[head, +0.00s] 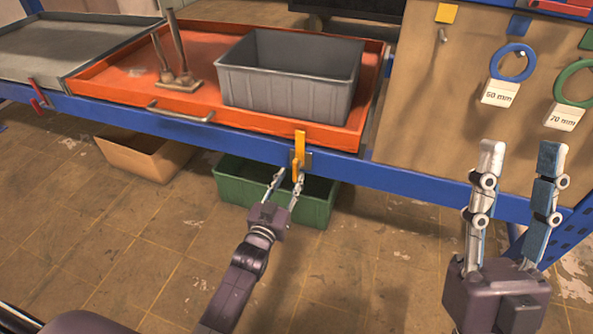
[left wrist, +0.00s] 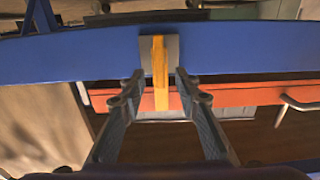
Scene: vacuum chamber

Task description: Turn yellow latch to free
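The yellow latch (head: 299,144) is upright on a small grey plate on the blue beam, its top overlapping the front edge of the orange tray (head: 135,99). In the left wrist view the yellow latch (left wrist: 160,62) shows between my fingers, with a gap on each side. My left gripper (head: 286,178) is open just in front of the latch's lower part; I cannot tell whether a finger touches it. The left gripper also shows in the left wrist view (left wrist: 158,80). My right gripper (head: 521,150) is open and empty, raised in front of the pegboard.
A grey bin (head: 285,90) and a metal bracket (head: 180,82) stand in the orange tray. The blue beam (head: 420,184) runs along the front. A green crate (head: 235,184) and a cardboard box (head: 140,158) are on the floor below. A red latch (head: 38,92) is at the left.

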